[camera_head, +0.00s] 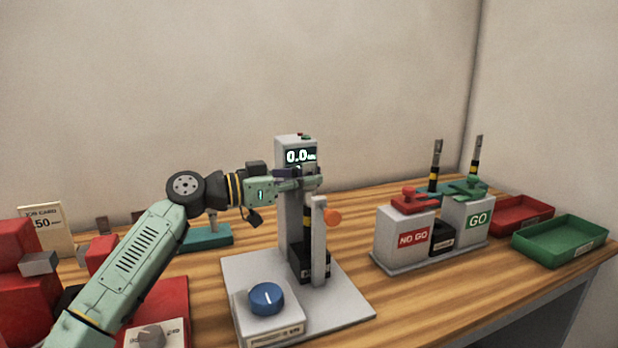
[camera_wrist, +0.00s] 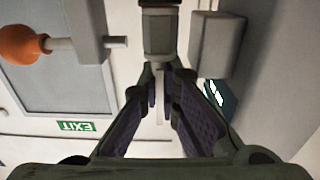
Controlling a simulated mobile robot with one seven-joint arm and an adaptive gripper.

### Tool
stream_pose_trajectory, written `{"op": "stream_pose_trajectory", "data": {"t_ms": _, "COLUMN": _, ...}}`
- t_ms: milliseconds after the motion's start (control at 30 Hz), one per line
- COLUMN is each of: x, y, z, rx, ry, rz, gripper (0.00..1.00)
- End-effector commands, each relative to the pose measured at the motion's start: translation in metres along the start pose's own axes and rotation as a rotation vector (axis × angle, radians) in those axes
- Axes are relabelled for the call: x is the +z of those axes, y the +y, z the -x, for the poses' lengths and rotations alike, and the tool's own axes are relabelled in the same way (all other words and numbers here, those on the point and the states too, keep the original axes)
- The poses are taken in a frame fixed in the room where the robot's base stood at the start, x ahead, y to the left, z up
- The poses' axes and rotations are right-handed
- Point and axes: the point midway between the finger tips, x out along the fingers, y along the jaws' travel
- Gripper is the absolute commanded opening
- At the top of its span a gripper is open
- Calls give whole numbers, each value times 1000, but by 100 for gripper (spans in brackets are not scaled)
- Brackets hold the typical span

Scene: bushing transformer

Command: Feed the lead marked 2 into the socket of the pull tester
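The pull tester (camera_head: 294,150) stands mid-table, its display reading 0.0. My gripper (camera_head: 310,180) is at its upper front, at the top of an upright dark lead with a yellow band (camera_head: 308,223). In the wrist view the fingers (camera_wrist: 160,98) close in on the lead's thin flat tip, with its wider grey barrel (camera_wrist: 160,35) beyond. The lead's lower end meets the black socket block (camera_head: 310,263) at the tester's foot. A grey post partly hides it, so I cannot tell how deep it sits. I cannot read its mark.
The grey post with the orange knob (camera_head: 333,217) stands close to the lead. A blue dial (camera_head: 266,298) is on the tester's base. To the right are the NO GO (camera_head: 404,240) and GO (camera_head: 470,219) blocks with two upright leads, then red (camera_head: 520,212) and green (camera_head: 560,245) trays.

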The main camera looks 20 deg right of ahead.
Motion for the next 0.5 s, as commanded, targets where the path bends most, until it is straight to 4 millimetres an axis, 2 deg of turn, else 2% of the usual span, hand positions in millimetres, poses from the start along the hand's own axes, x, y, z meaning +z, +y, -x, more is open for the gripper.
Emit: {"op": "stream_pose_trajectory", "data": {"t_ms": 500, "x": 12, "y": 0, "z": 0, "rx": -1, "ry": 2, "rz": 0, "gripper": 0}}
